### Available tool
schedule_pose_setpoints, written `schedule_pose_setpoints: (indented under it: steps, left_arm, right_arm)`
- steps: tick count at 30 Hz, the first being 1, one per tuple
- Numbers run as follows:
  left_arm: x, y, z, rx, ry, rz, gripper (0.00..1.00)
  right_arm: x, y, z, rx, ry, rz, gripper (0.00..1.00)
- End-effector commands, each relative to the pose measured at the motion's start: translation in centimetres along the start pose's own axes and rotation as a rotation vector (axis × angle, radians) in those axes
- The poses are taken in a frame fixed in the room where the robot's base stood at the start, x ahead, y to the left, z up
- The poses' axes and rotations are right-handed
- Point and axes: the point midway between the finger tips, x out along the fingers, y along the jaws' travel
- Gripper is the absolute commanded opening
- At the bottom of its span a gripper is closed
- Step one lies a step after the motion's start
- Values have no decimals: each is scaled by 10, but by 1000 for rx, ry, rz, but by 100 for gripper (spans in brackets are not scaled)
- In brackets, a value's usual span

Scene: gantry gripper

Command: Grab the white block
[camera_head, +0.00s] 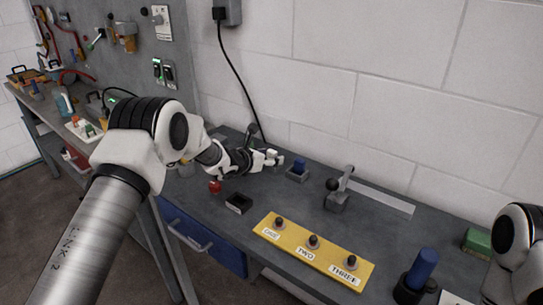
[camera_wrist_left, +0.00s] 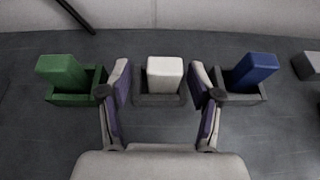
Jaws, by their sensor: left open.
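The white block (camera_wrist_left: 165,72) stands upright in a grey holder (camera_wrist_left: 160,100) in the middle of the left wrist view. My left gripper (camera_wrist_left: 160,84) is open, with one finger on each side of the white block. Gaps show between the fingers and the block. In the head view my left gripper (camera_head: 268,158) reaches the back of the workbench, and I cannot clearly make out the white block beside it. My right gripper is out of view; only part of that arm shows at the right edge.
A green block (camera_wrist_left: 62,70) and a blue block (camera_wrist_left: 255,68) stand in holders left and right of the white one. The workbench (camera_head: 390,235) also holds a yellow button panel (camera_head: 291,256), a small lever (camera_head: 340,190), a black tray (camera_head: 239,203) and a red ball (camera_head: 215,187).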

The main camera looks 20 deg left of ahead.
Motion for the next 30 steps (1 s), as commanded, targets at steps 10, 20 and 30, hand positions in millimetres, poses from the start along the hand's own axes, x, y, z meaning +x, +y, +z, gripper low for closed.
schedule_pose_setpoints:
  steps: [10,20,30]
  left_arm:
    - [0,0,-1,1,2,-1,0]
    - [-3,-1,6,1,3,-2,0]
    - [-33,0,79,2,0,-1,0]
  right_arm:
    - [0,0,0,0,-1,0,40]
    - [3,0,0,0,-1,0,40]
    - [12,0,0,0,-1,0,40]
